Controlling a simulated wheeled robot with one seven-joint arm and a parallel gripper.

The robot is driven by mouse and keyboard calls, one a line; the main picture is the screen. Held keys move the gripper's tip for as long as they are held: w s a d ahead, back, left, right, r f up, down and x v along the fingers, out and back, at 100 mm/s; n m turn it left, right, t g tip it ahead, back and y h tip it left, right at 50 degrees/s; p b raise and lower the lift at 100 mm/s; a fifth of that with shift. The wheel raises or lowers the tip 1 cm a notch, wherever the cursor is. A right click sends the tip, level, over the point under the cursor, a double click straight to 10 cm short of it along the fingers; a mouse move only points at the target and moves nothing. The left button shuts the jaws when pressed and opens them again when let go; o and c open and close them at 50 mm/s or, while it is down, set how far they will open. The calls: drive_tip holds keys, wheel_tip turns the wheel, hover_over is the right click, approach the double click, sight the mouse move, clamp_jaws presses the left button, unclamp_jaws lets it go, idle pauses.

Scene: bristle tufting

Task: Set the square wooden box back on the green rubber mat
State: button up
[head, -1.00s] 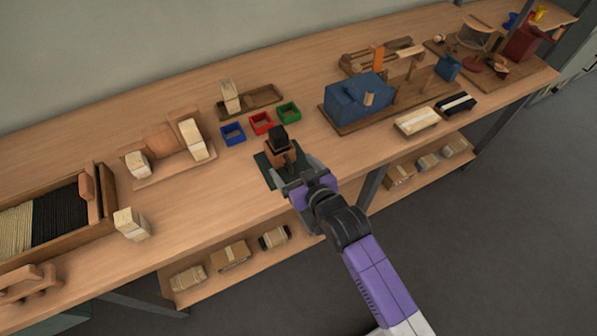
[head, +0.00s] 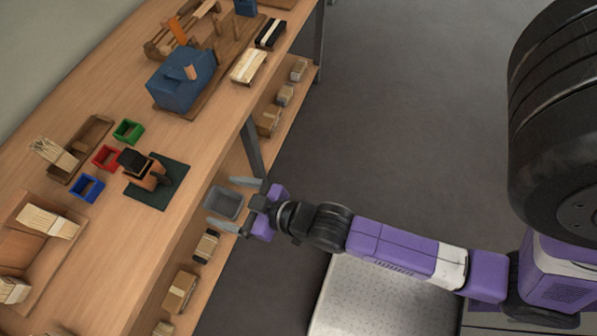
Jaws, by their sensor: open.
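A small square wooden box with a dark top (head: 147,178) stands on the upper left part of the dark green rubber mat (head: 150,199) in the head view. The mat lies flat near the front edge of the bench. The box's dark top and brown side show; its base is partly unclear. My gripper (head: 224,203) is open and empty, fingers spread, to the right of the mat and apart from the box. It appears beyond the bench's front edge.
Blue (head: 87,187), red (head: 106,158) and green (head: 128,132) trays sit left of and behind the mat. A grey bin (head: 224,204) shows between my fingers, seemingly lower down. A lower shelf holds wrapped bundles (head: 180,291). A blue block (head: 182,80) stands farther back.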

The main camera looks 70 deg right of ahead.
drive_tip(key=w+r+v, duration=0.1)
drive_tip(key=r+v, duration=0.1)
drive_tip(key=v, duration=0.9)
drive_tip(key=w+r+v, duration=0.1)
drive_tip(key=r+v, duration=0.2)
drive_tip(key=v, duration=0.9)
drive_tip(key=shift+t, duration=0.4)
